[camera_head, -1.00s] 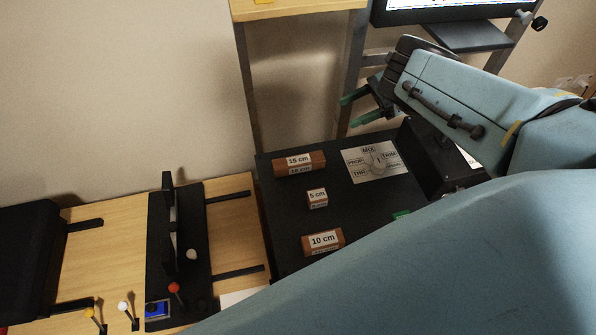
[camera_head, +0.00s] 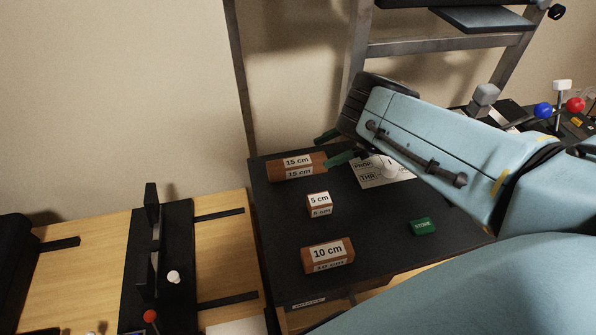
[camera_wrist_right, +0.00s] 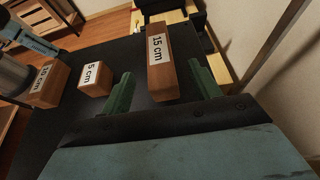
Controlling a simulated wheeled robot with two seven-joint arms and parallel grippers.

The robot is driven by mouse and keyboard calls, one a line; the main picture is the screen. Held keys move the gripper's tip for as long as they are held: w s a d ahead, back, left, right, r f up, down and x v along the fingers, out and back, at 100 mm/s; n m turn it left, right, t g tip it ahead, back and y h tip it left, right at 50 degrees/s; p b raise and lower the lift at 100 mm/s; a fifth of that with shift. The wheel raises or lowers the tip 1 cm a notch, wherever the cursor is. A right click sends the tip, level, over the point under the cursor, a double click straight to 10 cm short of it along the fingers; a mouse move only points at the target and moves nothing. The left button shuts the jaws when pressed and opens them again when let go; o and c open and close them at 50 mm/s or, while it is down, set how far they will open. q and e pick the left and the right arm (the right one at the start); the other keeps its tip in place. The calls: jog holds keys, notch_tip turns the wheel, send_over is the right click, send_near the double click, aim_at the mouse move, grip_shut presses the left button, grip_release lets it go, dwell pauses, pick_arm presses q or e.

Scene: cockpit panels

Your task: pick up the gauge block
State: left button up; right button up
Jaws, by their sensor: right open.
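Three wooden gauge blocks lie on the black panel (camera_head: 375,245). The 15 cm block (camera_head: 290,168) is at the back left, the small 5 cm block (camera_head: 318,205) is in the middle, and the 10 cm block (camera_head: 327,256) is nearest the front. My right gripper (camera_head: 330,147) is open beside the right end of the 15 cm block. In the right wrist view the 15 cm block (camera_wrist_right: 163,70) points in between the two green fingers of the gripper (camera_wrist_right: 163,90), apart from both. The 5 cm block (camera_wrist_right: 94,79) is left of the fingers. My left gripper is out of view.
A green block labelled STONE (camera_head: 422,227) lies on the panel's right part. A black lever unit (camera_head: 165,255) stands on the wooden desk at left. A metal frame rises behind.

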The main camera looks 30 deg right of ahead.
aim_at(319, 157)
jog(key=shift+w+a+f, duration=0.15)
jog(key=shift+a+f, duration=0.15)
jog(key=shift+a, duration=0.15)
jog(key=shift+f+b+x, duration=0.2)
jog(key=shift+b+x, duration=0.35)
jog(key=shift+x, duration=0.7)
jog(key=shift+f+b+x, duration=0.15)
jog(key=shift+b+x, duration=0.4)
jog(key=shift+x, duration=0.75)
jog(key=shift+d, duration=0.2)
jog(key=c, duration=1.1)
